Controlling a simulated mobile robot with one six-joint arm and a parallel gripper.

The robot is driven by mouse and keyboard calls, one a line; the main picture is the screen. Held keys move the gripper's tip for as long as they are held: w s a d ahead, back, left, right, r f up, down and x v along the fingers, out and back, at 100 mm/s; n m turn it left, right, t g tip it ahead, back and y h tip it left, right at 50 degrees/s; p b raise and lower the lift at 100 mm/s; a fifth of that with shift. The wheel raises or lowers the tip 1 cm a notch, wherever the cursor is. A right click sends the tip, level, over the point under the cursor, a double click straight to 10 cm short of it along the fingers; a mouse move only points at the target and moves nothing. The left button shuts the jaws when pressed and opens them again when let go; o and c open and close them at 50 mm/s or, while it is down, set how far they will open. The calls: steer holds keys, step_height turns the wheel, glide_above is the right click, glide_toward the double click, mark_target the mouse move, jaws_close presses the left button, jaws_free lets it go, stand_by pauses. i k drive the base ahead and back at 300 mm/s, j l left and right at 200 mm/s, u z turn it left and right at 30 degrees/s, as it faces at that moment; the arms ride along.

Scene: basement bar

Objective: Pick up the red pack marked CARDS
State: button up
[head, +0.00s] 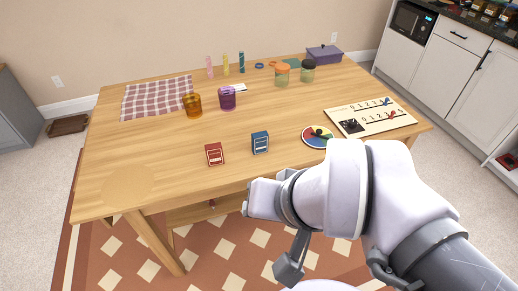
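The red pack (215,154) stands upright near the front edge of the wooden table, left of the middle. It has a pale label whose lettering is too small to read. A similar blue pack (260,143) stands a short way to its right, apart from it. My arm reaches in from the lower right, in front of the table's near edge. A dark part (289,267) hangs below my wrist, to the right of and lower than the red pack. The fingertips are not clear, so I cannot tell whether my gripper is open or shut.
The wooden table (150,150) is clear around the red pack and to its left. A round coloured disc (317,136) and a number board (370,117) lie to the right. An amber cup (192,106) and a purple cup (227,98) stand behind, near a checked cloth (150,95).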

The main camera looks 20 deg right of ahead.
mark_target(215, 153)
steer(key=i+j, duration=0.25)
steer(key=j, duration=0.15)
steer(key=i+j+z, duration=0.1)
steer(key=i+j, duration=0.45)
steer(key=j, duration=0.25)
steer(key=i+j, duration=0.25)
steer(key=j, duration=0.15)
steer(key=z, duration=0.05)
